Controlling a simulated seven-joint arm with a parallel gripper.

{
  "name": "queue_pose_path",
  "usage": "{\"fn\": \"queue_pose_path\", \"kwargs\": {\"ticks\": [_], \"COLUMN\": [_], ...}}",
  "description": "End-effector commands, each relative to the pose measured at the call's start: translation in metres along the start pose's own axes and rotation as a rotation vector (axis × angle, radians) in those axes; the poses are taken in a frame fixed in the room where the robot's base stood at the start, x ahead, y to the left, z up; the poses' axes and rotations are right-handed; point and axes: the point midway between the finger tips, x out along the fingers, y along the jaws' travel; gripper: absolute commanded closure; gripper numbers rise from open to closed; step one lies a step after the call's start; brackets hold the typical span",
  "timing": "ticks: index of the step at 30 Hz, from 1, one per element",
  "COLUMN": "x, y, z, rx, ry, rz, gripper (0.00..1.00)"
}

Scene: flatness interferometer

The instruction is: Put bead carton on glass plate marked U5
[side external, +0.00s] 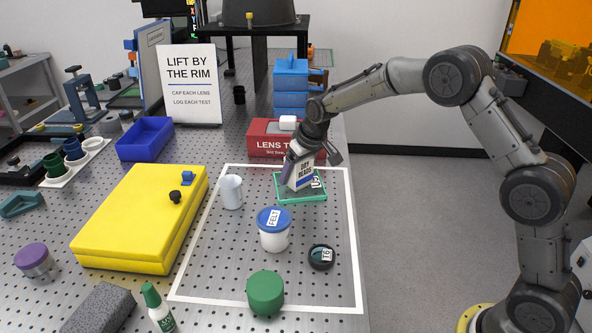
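The bead carton (301,174), a small white and blue box lettered DRY BEADS, is at the end of my arm and leans slightly. My gripper (309,160) is around its upper part, pointing down. I cannot tell whether the fingers press on it or stand apart from it. The green-edged glass plate (302,200) lies flat under the carton, inside the white outline. Its dark label, partly hidden behind the carton, cannot be read fully. The carton's lower edge shows over the plate's middle; whether it touches the plate is unclear.
Behind the plate are a red lens box (266,139) and blue drawers (291,88). A white cup (231,192), a FELT-labelled jar (273,230), a dark T6-labelled puck (321,257) and a green jar (265,292) stand nearby. A yellow case (130,226) is left.

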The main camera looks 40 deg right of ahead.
Motion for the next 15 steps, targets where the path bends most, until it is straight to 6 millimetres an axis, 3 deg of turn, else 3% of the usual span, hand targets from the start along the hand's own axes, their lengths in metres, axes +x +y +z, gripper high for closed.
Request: {"fn": "queue_pose_path", "kwargs": {"ticks": [3,11,15], "x": [0.000,-0.003,-0.018], "y": [0.000,0.000,0.000], "z": [0.000,-0.001,-0.002], "rx": [0.000,0.000,0.000], "ry": [0.000,0.001,0.003], "rz": [0.000,0.000,0.000], "gripper": [0.00,0.00,0.00]}}
